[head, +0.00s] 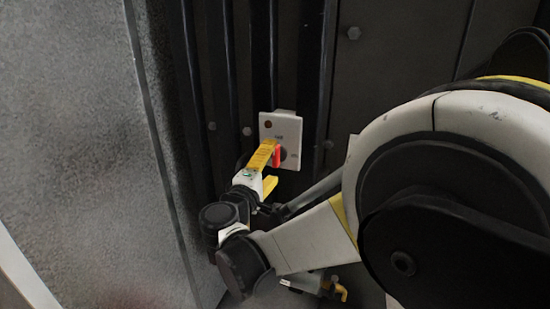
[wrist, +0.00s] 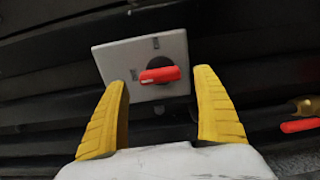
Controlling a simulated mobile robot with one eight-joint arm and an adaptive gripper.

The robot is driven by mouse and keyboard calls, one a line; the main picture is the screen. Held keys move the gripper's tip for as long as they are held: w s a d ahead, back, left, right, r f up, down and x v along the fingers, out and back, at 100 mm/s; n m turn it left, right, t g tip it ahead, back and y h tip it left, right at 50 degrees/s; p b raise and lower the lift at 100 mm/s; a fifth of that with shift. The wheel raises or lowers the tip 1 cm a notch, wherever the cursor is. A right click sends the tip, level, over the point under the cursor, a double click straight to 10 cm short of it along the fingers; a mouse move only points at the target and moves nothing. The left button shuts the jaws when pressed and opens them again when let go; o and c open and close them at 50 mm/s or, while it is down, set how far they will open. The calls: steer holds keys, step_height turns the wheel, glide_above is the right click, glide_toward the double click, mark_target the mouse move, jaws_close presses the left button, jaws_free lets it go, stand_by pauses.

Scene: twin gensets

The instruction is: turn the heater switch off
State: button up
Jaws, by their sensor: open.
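The heater switch is a red handle (head: 277,157) on a pale square plate (head: 287,128), fixed to the dark ribbed panel. In the wrist view the red handle (wrist: 160,75) lies roughly level across a dark round base on the plate (wrist: 115,60). My gripper (head: 268,168) is close in front of the plate in the head view. In the wrist view its yellow fingers (wrist: 160,85) are open, one on each side of the handle in the picture, with nothing held. Whether a finger touches the plate cannot be told. Labels on the plate are too small to read.
Dark vertical ribs (head: 228,75) run beside the plate, and a grey speckled wall (head: 80,130) stands at left. Another red handle on a brass-coloured fitting (wrist: 300,126) shows at the right of the wrist view. A fitting with a yellow end (head: 340,291) sits low in the head view.

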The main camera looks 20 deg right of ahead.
steer(key=v, duration=0.8)
steer(key=shift+s, duration=0.2)
steer(key=s+d+f+m+g+y, duration=0.45)
steer(key=s+d+f+g, duration=0.2)
steer(key=s+d, duration=0.35)
steer(key=s+a+f+m+y, duration=0.3)
steer(key=s+m+y, duration=0.3)
steer(key=s, duration=0.4)
steer(key=shift+f+g, duration=0.45)
